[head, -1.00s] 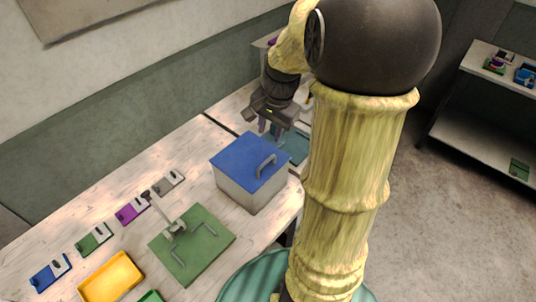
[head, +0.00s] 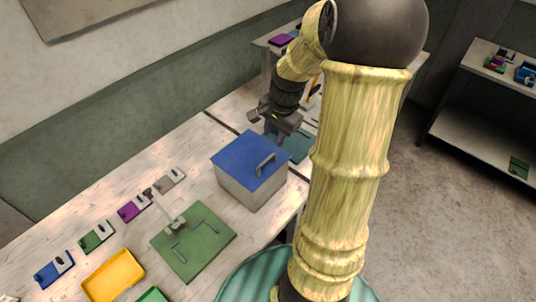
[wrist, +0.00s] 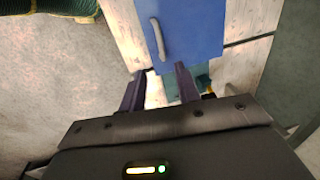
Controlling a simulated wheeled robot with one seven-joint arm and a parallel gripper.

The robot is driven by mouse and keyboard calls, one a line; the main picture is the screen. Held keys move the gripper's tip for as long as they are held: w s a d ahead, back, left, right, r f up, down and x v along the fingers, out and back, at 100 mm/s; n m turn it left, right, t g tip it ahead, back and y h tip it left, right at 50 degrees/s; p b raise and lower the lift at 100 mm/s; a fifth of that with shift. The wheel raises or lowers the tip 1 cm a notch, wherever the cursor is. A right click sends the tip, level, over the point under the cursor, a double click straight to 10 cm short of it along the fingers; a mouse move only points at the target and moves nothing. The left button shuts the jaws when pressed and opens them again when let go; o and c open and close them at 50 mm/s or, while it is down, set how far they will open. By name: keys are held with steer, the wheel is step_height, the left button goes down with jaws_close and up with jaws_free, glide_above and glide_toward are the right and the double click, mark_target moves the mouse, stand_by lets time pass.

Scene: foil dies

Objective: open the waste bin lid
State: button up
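The waste bin (head: 240,190) is a pale box on the wooden table in the head view. Its blue lid (head: 246,158) lies shut on top, with a curved grey handle (head: 266,163) toward its right side. In the wrist view the blue lid (wrist: 195,28) is at the top, with its handle (wrist: 158,40) near the left edge. My gripper (head: 275,135) is just behind the bin in the head view, apart from the handle. In the wrist view my gripper (wrist: 160,85) has its two dark fingers spread with nothing between them.
A green board with a press-like fixture (head: 195,245) lies left of the bin. Yellow (head: 112,277) and green trays sit at the front. Several small coloured dies line the table's back edge. A teal mat or tray (head: 298,146) lies behind the bin. A shelf (head: 485,115) stands right.

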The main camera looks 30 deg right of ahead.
mark_target(267, 160)
steer(key=f, duration=0.4)
steer(key=w+f+p, duration=0.1)
steer(key=f, duration=0.3)
steer(key=w+f, duration=0.1)
steer(key=f, duration=0.2)
steer(key=shift+w+a+f+p, duration=0.2)
steer(key=shift+a+f+p, duration=0.2)
steer(key=shift+c, duration=0.2)
steer(key=shift+s, duration=0.1)
jaws_close()
